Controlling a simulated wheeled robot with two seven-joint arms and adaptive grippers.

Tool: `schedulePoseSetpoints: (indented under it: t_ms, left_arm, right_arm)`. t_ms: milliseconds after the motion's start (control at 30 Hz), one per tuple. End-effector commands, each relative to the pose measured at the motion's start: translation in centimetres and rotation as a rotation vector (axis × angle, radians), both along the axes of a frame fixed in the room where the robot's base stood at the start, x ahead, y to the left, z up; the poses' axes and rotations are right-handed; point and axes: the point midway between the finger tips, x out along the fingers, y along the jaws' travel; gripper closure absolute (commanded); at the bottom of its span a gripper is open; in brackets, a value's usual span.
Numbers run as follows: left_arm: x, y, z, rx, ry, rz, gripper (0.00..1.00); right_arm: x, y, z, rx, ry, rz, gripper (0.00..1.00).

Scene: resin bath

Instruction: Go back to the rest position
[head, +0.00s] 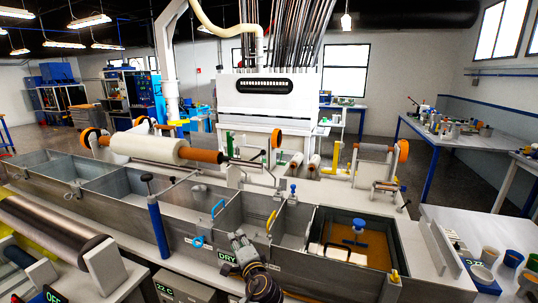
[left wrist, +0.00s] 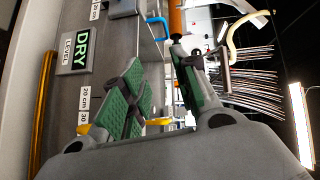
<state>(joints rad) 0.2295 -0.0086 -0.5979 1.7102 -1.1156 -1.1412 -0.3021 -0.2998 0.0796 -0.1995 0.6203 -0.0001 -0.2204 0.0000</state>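My left gripper (head: 238,241) shows in the head view at the bottom centre, in front of the front wall of the long grey bath (head: 190,228), beside the DRY label (head: 227,257). In the left wrist view the two green-padded fingers of the left gripper (left wrist: 157,58) stand apart with nothing between them. The DRY label also shows in the left wrist view (left wrist: 82,46), left of the fingers. My right gripper is in neither view.
A compartment with amber liquid (head: 371,252) holds a blue-handled tool (head: 355,233). A blue post (head: 158,232) stands left of my gripper. Blue (head: 218,209) and yellow (head: 271,220) handles sit on the dividers. A white roller (head: 150,149) lies behind the bath.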

Motion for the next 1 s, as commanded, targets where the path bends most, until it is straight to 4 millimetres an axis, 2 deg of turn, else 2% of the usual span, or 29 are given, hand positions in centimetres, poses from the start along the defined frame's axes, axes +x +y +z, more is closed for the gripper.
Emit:
schedulePoseSetpoints:
  t_ms: [233, 567, 867, 1000]
  left_arm:
    - [-0.1, 0.1, -0.1, -0.004, 0.003, 0.002, 0.7]
    - [-1.3, 1.4, -1.9, -0.078, 0.045, 0.026, 0.7]
    - [-3.4, 3.4, -4.7, -0.198, 0.113, 0.067, 0.7]
    - [-5.1, 4.7, -6.7, -0.286, 0.162, 0.099, 0.7]
  right_arm:
    - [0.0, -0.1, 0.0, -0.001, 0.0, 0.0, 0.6]
    - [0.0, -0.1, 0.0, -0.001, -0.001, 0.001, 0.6]
    - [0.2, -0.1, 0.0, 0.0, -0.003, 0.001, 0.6]
    - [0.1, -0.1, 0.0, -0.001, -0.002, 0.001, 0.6]
